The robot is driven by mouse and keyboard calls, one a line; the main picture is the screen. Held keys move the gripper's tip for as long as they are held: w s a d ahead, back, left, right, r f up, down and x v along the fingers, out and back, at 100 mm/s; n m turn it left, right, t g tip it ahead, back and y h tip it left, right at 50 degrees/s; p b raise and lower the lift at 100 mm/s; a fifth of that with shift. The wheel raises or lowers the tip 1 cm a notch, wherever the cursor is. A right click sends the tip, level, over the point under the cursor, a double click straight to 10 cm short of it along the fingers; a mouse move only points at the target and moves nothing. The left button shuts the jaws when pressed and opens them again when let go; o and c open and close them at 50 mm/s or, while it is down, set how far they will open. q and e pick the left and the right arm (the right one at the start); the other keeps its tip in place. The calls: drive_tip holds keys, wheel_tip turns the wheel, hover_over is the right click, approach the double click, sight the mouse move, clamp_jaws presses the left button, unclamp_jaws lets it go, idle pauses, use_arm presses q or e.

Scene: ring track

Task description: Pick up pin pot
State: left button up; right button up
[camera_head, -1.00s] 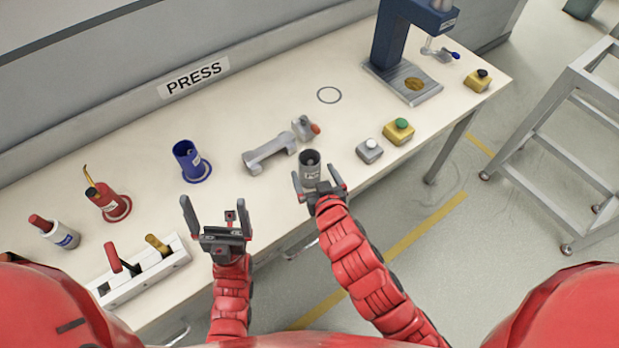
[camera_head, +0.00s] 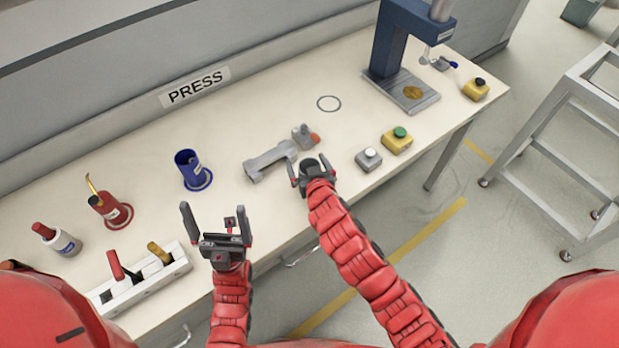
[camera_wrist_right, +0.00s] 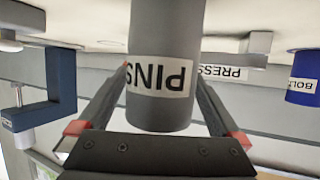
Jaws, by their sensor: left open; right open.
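The pin pot (camera_wrist_right: 165,40) is a grey cylinder with a white PINS label, upside down in the right wrist view. It stands between the two fingers of my right gripper (camera_head: 308,163). The fingers are open, one on each side of the pot; I cannot tell whether they touch it.
A grey fixture (camera_head: 270,160) lies just behind my right gripper. A grey button box (camera_head: 369,159) and a yellow one (camera_head: 397,140) are to its right. A blue pot (camera_head: 190,170), a red pot (camera_head: 110,208) and a lever block (camera_head: 140,278) are left. The press (camera_head: 395,45) stands back right.

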drive_tip(key=c, duration=1.4)
drive_tip(key=shift+o, duration=0.2)
drive_tip(key=shift+r, duration=0.15)
